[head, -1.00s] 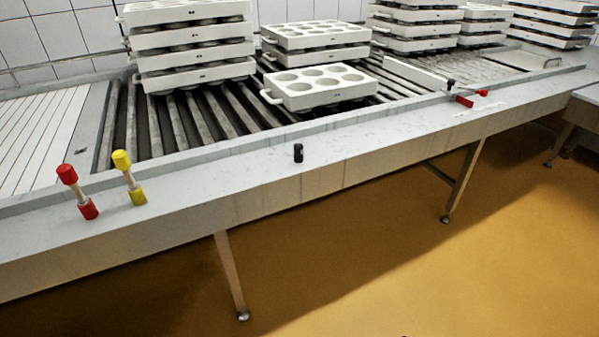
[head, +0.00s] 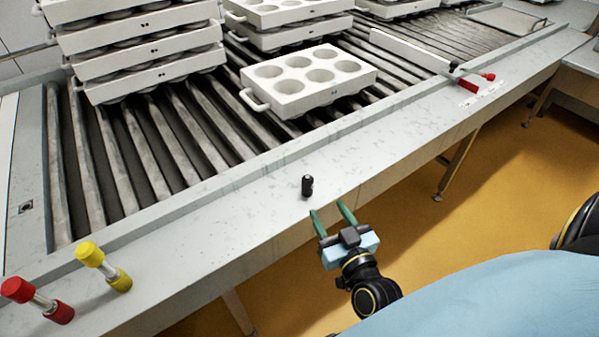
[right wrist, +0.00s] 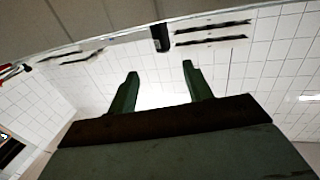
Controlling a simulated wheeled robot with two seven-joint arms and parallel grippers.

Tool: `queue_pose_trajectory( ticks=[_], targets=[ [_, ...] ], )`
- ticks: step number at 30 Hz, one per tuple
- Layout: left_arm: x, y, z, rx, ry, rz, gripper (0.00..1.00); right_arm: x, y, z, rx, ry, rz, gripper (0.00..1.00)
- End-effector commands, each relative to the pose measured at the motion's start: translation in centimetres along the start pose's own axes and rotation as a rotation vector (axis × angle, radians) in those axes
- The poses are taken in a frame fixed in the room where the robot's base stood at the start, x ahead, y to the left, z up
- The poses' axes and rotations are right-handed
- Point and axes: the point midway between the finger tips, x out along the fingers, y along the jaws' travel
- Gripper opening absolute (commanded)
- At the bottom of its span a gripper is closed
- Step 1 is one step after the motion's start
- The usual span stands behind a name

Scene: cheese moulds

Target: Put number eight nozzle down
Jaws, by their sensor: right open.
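A small black upright cylinder (head: 307,186), which looks like the nozzle, stands on the grey front ledge (head: 385,160) of the roller table; I cannot read a number on it. My right gripper (head: 327,208) is open and empty, its green fingers pointing toward the cylinder from the front edge, a short way apart from it. In the right wrist view, the green fingers (right wrist: 160,70) are spread with nothing between them, and a black piece (right wrist: 160,38), likely the same cylinder, shows beyond the tips. My left gripper is not in view.
A red-capped tool (head: 38,300) and a yellow-capped tool (head: 104,267) stand on the ledge at left. A white mould (head: 310,100) and stacks of moulds (head: 140,50) rest on the rollers. A red-handled part (head: 470,83) lies at far right. The ledge around the cylinder is clear.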

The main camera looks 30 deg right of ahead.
Motion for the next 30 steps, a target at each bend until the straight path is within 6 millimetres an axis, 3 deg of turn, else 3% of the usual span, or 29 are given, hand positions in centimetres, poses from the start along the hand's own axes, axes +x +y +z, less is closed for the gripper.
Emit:
queue_pose_trajectory(
  ticks=[3, 9, 16, 24, 30],
  targets=[
    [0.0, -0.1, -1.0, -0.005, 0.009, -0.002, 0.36, 2.6, 0.0, 0.0, 0.001, 0.004, 0.000, 0.50],
    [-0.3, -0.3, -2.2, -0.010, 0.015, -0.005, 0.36, 5.8, -0.1, 0.1, 0.000, 0.002, -0.002, 0.50],
    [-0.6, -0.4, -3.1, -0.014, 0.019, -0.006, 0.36, 7.3, -0.2, 0.2, 0.002, 0.000, -0.003, 0.50],
    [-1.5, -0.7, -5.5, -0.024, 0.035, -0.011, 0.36, 11.0, -0.6, 0.3, 0.001, 0.001, -0.002, 0.50],
    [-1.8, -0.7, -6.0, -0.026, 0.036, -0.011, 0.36, 11.9, -0.6, 0.3, 0.000, -0.002, -0.003, 0.50]
  ],
)
